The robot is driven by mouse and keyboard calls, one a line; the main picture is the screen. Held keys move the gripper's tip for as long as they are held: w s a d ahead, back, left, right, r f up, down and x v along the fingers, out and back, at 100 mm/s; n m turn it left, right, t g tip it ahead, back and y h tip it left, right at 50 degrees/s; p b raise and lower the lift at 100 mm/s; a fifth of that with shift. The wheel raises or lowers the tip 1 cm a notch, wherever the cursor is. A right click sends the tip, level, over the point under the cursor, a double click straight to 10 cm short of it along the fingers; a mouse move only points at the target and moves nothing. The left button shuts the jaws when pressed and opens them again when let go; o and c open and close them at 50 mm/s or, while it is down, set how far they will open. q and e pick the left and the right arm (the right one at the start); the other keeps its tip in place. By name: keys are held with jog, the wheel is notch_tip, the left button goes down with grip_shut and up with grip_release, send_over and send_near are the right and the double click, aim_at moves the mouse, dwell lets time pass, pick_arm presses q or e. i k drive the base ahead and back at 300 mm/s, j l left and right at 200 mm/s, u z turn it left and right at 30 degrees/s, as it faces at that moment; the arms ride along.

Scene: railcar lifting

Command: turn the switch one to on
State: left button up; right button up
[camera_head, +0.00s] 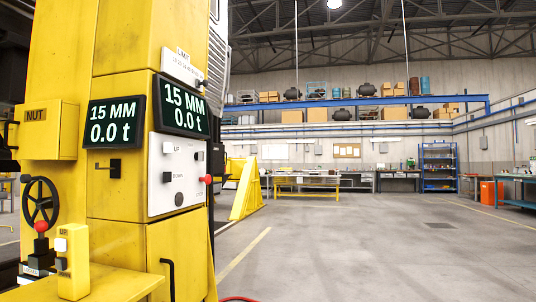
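A yellow machine column (115,215) stands close on the left in the head view. A white control panel (164,203) on its right-hand face carries small switches, including a dark switch (167,177) and a round black knob (179,199). The switch labels are too small to read surely, so I cannot tell which is switch one or its position. A red knob (208,179) sticks out at the panel's right edge. Two dark displays, a left one (115,122) and a right one (184,107), read 15 MM and 0.0 t. Neither of my grippers is in view.
A black handwheel (40,203), a red ball knob (41,226) and a small yellow box with a switch (74,262) are at lower left. Open grey floor (380,245) lies to the right. Workbenches and a blue shelf (438,168) stand far back.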

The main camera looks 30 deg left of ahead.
aim_at(199, 155)
jog(key=i+l+u, duration=0.2)
jog(key=i, duration=0.25)
jog(key=i+l+u, duration=0.15)
jog(key=i, duration=0.25)
